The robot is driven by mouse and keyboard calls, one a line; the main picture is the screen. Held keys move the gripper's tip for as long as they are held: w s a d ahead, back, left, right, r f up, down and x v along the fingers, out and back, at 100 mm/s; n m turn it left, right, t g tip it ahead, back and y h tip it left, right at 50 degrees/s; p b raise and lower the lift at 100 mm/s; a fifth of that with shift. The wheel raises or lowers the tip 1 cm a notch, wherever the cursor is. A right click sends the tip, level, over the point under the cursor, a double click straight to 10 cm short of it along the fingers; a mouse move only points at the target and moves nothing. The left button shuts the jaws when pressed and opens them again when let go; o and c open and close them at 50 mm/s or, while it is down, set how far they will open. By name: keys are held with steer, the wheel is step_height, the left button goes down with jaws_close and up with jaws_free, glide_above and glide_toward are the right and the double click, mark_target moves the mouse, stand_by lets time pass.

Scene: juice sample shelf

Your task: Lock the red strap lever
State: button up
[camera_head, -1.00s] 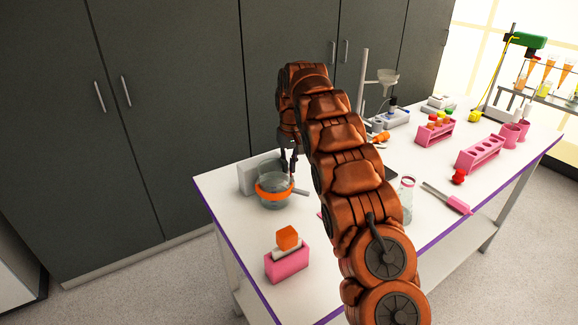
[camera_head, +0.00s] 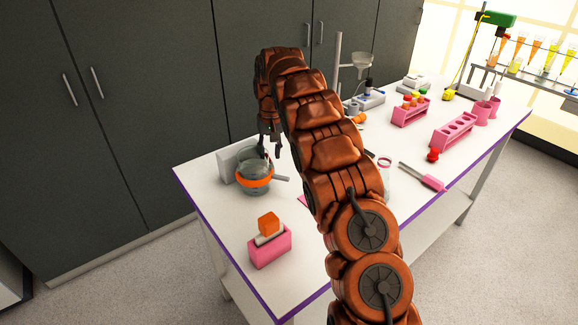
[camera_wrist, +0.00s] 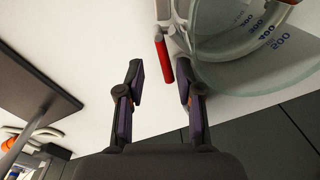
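The red strap lever (camera_wrist: 164,60) shows in the wrist view as a short red bar beside a clear glass vessel (camera_wrist: 245,72) with printed markings. The same vessel (camera_head: 255,170), with an orange band (camera_head: 254,182) around it, stands at the table's left end in the head view. My gripper (camera_wrist: 160,80) is open, its two dark fingers spread. In the wrist view the lever's end appears between the fingertips, nearer the right one; I cannot tell whether they touch. In the head view my gripper (camera_head: 271,150) is just above and right of the vessel.
A grey box-shaped device (camera_head: 228,163) is behind the vessel. A pink holder (camera_head: 270,247) with an orange block stands in front. A flask (camera_head: 384,175), a pink-handled tool (camera_head: 432,183) and pink racks (camera_head: 452,132) lie to the right. Dark cabinets (camera_head: 140,110) stand behind the table.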

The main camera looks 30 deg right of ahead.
steer(key=m+p, duration=0.2)
steer(key=d+m+p, duration=0.1)
steer(key=shift+s+d+r+m+p, duration=0.1)
steer(key=shift+s+r+m+p, duration=0.2)
steer(key=shift+r, duration=0.05)
steer(key=m+p, duration=0.2)
steer(key=p, duration=0.1)
steer(key=m+p, duration=0.1)
steer(key=shift+s+d+f, duration=0.1)
steer(key=shift+s+d, duration=0.25)
steer(key=shift+w+r+b, duration=0.1)
steer(key=shift+r+b, duration=0.1)
steer(key=shift+b, duration=0.2)
step_height(320, 180, up, 7)
steer(key=b, duration=0.3)
steer(key=s+a+r+n, duration=0.1)
steer(key=s+a, duration=0.1)
steer(key=s, duration=0.6)
steer(key=s+a+r+n+b, duration=0.1)
steer(key=s+a+r, duration=0.1)
steer(key=s, duration=0.7)
steer(key=s+a+r+n+g+b, duration=0.1)
steer(key=s+a+r, duration=0.1)
steer(key=s, duration=0.7)
steer(key=shift+a+n+h, duration=0.4)
steer(key=shift+a, duration=0.5)
